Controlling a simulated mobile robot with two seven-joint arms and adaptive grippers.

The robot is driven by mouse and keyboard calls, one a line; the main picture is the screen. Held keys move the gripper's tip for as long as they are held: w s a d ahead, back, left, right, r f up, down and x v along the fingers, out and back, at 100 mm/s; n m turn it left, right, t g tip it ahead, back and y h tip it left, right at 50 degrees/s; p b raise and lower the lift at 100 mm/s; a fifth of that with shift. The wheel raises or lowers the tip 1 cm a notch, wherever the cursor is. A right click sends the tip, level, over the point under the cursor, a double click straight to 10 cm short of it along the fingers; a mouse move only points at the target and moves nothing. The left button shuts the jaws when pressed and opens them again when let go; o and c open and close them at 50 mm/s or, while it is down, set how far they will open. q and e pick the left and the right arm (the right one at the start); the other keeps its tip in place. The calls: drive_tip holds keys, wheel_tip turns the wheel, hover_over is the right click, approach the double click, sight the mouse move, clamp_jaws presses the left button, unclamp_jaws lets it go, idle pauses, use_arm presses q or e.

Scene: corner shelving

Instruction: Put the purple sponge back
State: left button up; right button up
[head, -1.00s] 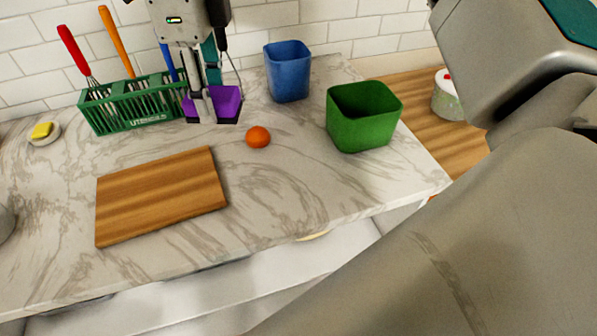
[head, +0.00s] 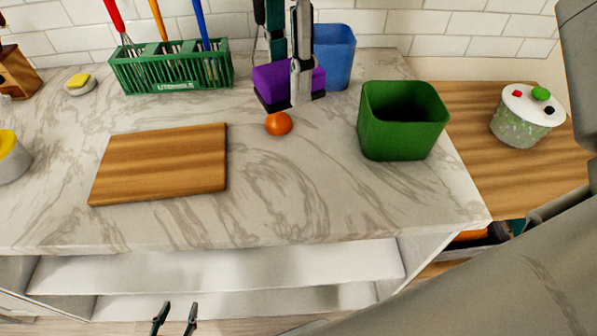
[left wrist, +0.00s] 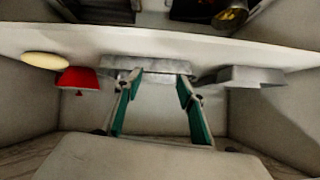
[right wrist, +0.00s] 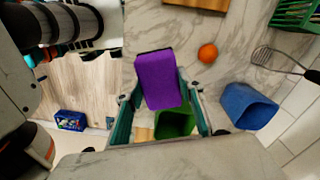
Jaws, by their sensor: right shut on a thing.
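The purple sponge (head: 272,80) has a dark underside. My right gripper (head: 290,85) is shut on it and holds it over the counter, in front of the blue bin (head: 336,55) and behind the orange fruit (head: 278,124). In the right wrist view the sponge (right wrist: 160,80) sits between the fingers and partly covers the green bin (right wrist: 175,124). My left gripper (head: 175,318) is low in front of the shelves under the counter. In the left wrist view its fingers (left wrist: 158,85) are apart with nothing between them.
The green utensil rack (head: 172,75), a cutting board (head: 160,163) and a green bin (head: 402,120) stand on the marble counter (head: 330,210). A yellow item on a small dish (head: 80,85) is at the back left. A lidded jar (head: 522,118) stands on the wooden surface at right. The front counter is clear.

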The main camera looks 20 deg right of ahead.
sight(292, 180)
wheel_tip(292, 180, down, 19)
drive_tip(key=shift+f+b, duration=0.2)
drive_tip(key=shift+b, duration=0.8)
drive_tip(key=shift+f, duration=0.1)
drive_tip(key=o, duration=0.7)
drive_tip(key=shift+f, duration=0.1)
drive_tip(key=o, duration=0.4)
wheel_tip(292, 180, up, 12)
drive_tip(key=shift+r+p, duration=0.25)
drive_tip(key=shift+p, duration=0.3)
